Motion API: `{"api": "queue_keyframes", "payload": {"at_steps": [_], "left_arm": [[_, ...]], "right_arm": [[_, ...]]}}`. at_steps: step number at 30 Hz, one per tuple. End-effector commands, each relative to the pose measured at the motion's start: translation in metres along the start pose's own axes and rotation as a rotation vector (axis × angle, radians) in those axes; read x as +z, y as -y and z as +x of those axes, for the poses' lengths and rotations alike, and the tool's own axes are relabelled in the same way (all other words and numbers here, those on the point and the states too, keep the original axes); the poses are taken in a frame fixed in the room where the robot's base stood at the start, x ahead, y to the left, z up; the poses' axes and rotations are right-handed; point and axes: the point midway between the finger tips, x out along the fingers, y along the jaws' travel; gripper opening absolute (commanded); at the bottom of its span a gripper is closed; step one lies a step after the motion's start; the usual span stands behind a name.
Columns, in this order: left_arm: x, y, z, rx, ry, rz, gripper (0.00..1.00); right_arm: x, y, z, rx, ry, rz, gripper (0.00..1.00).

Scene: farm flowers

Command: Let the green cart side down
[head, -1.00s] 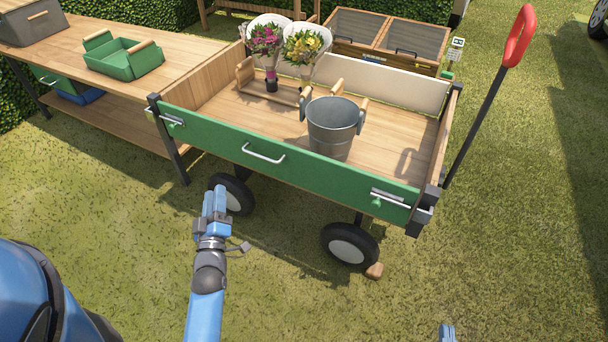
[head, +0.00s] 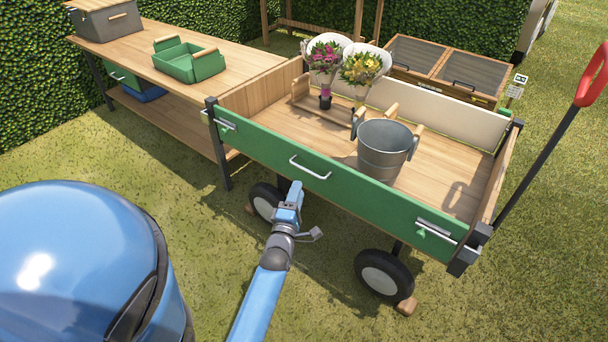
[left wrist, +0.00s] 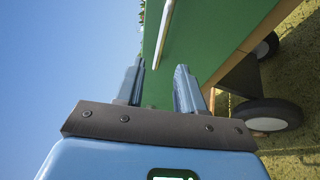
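The green cart side (head: 345,190) stands upright along the near edge of the cart. It has a silver handle (head: 310,168) in its middle, a latch bar (head: 226,122) at its left end and another latch bar (head: 440,231) at its right end. My left gripper (head: 292,190) is just in front of and below the handle, apart from it. In the left wrist view, the left gripper (left wrist: 159,75) is open and empty. The green side (left wrist: 215,40) and the handle (left wrist: 165,32) show beyond its fingers there. My right gripper is out of view.
The cart bed holds a metal bucket (head: 384,150) and a wooden carrier (head: 320,108) with two bouquets. A wooden bench (head: 225,62) with a green tray (head: 190,66) adjoins at the left. A wooden chock (head: 406,306) lies at the near right wheel (head: 384,276). Grass in front is free.

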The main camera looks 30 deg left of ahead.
Motion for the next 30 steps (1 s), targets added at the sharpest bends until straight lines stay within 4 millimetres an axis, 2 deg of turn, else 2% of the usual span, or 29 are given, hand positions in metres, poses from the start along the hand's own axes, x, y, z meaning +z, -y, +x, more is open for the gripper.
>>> {"api": "queue_keyframes", "payload": {"at_steps": [6, 12, 18, 27, 28, 30], "left_arm": [[0.000, 0.001, 0.037, 0.002, 0.000, 0.001, 0.38], [0.000, 0.000, 0.062, 0.001, 0.000, 0.002, 0.38], [0.000, 0.000, 0.074, 0.000, 0.000, 0.002, 0.38], [0.000, 0.000, 0.076, -0.001, 0.000, 0.002, 0.38], [0.000, 0.000, 0.076, -0.001, 0.000, 0.002, 0.36], [0.000, 0.000, 0.076, -0.001, 0.000, 0.002, 0.26]], "right_arm": [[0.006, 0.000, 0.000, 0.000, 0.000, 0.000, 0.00], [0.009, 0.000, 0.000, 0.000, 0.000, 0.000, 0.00], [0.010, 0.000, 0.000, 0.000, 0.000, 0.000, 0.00], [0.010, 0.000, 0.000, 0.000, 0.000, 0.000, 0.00], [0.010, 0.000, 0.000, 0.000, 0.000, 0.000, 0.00], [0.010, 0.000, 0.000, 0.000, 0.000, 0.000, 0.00]]}}
